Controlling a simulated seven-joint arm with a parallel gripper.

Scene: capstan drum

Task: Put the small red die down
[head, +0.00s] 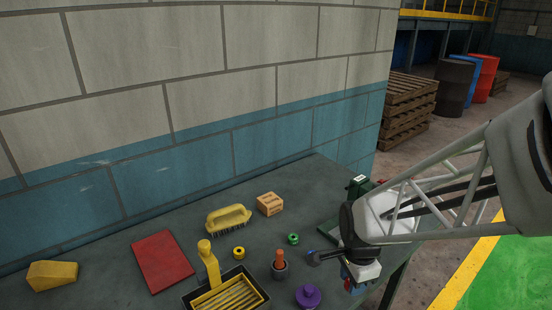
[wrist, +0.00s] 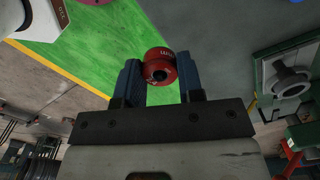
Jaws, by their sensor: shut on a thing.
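A green ring (head: 293,239) and a yellow ring (head: 239,252) lie on the dark table (head: 208,275), left of my gripper.
Further left are a yellow-ribbed tray (head: 262,293), yellow brush (head: 228,219), wooden block (head: 270,203) and red plate (head: 162,262). A green fixture (wrist: 290,80) stands right in the wrist view.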

